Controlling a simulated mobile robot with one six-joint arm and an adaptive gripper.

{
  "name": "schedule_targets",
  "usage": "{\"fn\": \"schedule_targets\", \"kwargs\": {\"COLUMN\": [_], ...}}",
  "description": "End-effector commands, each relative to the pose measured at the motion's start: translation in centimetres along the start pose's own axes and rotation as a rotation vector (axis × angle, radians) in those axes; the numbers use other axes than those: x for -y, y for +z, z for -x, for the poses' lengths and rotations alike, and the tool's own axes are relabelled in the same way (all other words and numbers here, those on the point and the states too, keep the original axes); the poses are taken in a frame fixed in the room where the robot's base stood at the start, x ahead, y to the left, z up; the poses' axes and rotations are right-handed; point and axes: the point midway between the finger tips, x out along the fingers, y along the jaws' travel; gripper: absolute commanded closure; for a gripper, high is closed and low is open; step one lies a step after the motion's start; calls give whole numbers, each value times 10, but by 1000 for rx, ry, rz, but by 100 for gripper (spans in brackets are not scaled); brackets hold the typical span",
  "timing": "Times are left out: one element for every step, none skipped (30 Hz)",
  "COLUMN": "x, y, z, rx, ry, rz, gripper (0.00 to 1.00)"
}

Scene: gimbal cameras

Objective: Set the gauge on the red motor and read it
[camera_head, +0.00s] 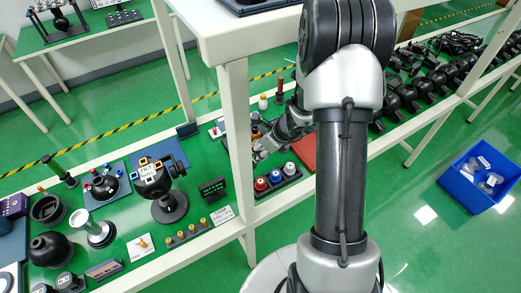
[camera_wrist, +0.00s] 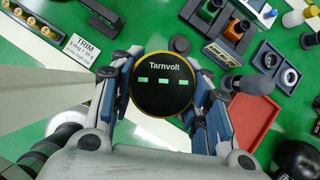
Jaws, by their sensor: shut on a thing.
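My gripper (camera_wrist: 163,92) is shut on a round black gauge (camera_wrist: 165,84) with a gold rim. Its face reads "Tarnvolt" above three short green dashes, with no digits showing. In the head view my gripper (camera_head: 259,153) hangs over the green bench near the white post, and the gauge cannot be made out there. A red-topped round piece (camera_head: 261,184) stands in a dark rack below the gripper, beside blue-topped (camera_head: 275,177) and white-topped (camera_head: 290,169) ones. I cannot tell whether the red-topped piece is the red motor.
A white post (camera_head: 237,130) stands close left of my gripper. A red tray (camera_wrist: 256,118) lies to the right in the wrist view. A TRIM card (camera_wrist: 80,48), a dark block with round sockets (camera_wrist: 268,68) and a black camera on a stand (camera_head: 155,184) are nearby.

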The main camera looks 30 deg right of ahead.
Motion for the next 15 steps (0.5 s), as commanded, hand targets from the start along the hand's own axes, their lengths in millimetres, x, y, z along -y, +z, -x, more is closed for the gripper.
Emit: {"fn": "schedule_targets", "kwargs": {"x": [0, 0, 0, 0, 0, 0, 0, 0, 0, 0, 0, 1, 1, 1, 1], "y": [-9, -12, -17, -20, -24, -28, -31, -34, -38, -41, -43, -45, -46, -47, -48], "z": [-16, -21, -29, -35, -41, -49, -55, -60, -67, -72, -75, -79, -81, -83, -84], "rx": [0, 0, 0, 0, 0, 0, 0, 0, 0, 0, 0, 0, 0, 0, 0], "ry": [0, 0, 0, 0, 0, 0, -1, -1, -1, -1, -1, -1, -2, -2, -2], "rz": [0, 0, -1, -1, -1, -1, -1, -1, -1, -1, -1, -1, -1, -1, -1], "gripper": [88, 88, 88, 88, 88, 88, 88, 88, 88, 88, 88, 88, 88, 88, 88]}}
